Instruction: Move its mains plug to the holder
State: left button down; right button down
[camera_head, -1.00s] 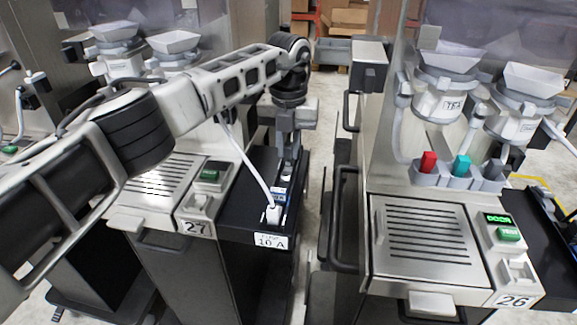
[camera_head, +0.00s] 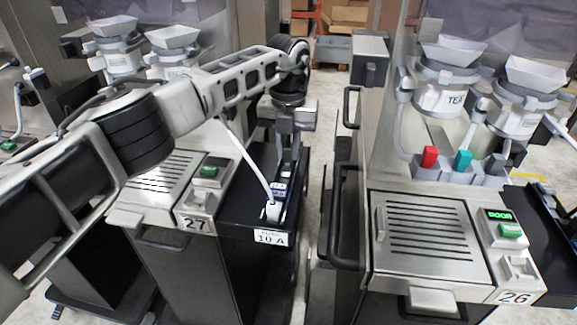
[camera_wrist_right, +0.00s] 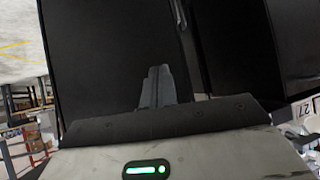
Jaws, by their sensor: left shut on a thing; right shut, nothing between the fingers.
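The white mains plug (camera_head: 273,211) stands upright at the front end of a socket strip on the black side shelf (camera_head: 240,214) of machine 27. Its white cable (camera_head: 243,150) runs up to the left behind my arm. My left gripper (camera_head: 281,186) points down over the strip and is shut, its tips at the back of the plug. The exact contact is small and partly hidden. In the right wrist view my right gripper (camera_wrist_right: 157,88) is shut and empty, in front of a dark panel (camera_wrist_right: 110,50). I cannot make out the holder for certain.
A "10 A" label (camera_head: 271,237) is on the shelf's front edge. Machine 26 (camera_head: 425,245) stands to the right, with black handles (camera_head: 345,215) facing a narrow gap. Red, teal and grey pieces (camera_head: 462,160) sit in its rack. My left arm crosses above machine 27.

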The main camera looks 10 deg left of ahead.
pick_arm(q)
jog(key=shift+f, duration=0.4)
dwell(0.3)
jog(key=c, duration=1.3)
grip_release()
jog(key=shift+o, duration=1.2)
